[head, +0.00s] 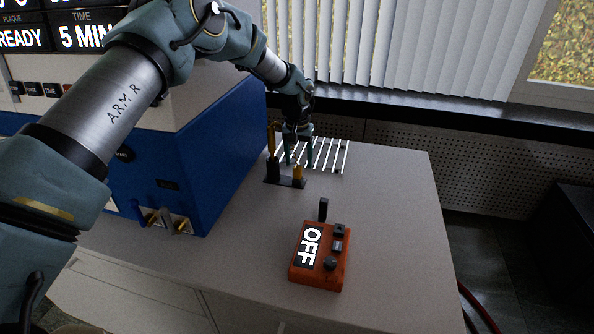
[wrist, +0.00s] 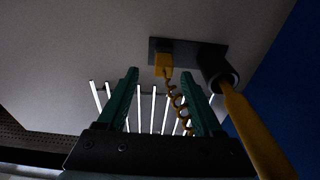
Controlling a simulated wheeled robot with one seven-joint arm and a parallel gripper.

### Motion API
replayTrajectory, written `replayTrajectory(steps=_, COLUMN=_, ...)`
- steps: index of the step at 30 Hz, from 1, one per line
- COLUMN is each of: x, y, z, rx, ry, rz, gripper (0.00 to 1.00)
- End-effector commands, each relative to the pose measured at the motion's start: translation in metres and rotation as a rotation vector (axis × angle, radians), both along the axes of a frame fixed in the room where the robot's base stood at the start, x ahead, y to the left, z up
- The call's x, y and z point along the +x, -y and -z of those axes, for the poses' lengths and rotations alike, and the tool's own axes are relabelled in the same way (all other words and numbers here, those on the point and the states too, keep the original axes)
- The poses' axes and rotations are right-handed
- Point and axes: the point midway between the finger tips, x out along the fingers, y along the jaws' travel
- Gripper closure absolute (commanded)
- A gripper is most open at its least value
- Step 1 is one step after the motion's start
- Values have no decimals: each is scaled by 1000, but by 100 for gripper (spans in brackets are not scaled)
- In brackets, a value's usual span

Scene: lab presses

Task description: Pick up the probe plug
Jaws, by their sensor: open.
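The probe plug appears to be the small yellow block (head: 298,172) on the right end of a low dark holder (head: 279,182). In the wrist view the yellow plug (wrist: 163,62) sits on the dark base, with a coiled yellow cord running from it. A tall yellow probe (head: 271,138) stands in the holder's other end and crosses the right of the wrist view (wrist: 250,130). My gripper (head: 299,163) is open and empty, pointing down close to the plug. In the wrist view the plug shows between and beyond its green fingertips (wrist: 160,72). I cannot tell the exact gap.
A white-barred rack (head: 332,155) lies just behind the holder. A blue and grey machine (head: 215,165) stands close on the left. An orange control box (head: 319,255) reading OFF sits nearer the front. The table's right side is clear.

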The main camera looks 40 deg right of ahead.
Motion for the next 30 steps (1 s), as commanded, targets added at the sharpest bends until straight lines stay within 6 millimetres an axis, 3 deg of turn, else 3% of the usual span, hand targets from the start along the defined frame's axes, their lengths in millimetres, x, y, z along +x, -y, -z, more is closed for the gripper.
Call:
replayTrajectory(steps=10, x=7, y=0, z=39, rx=2, ry=-1, rz=-1, gripper=32)
replayTrajectory(steps=19, x=7, y=1, z=44, rx=1, ry=-1, rz=0, gripper=34)
replayTrajectory(steps=30, x=7, y=1, z=43, rx=1, ry=-1, rz=0, gripper=75)
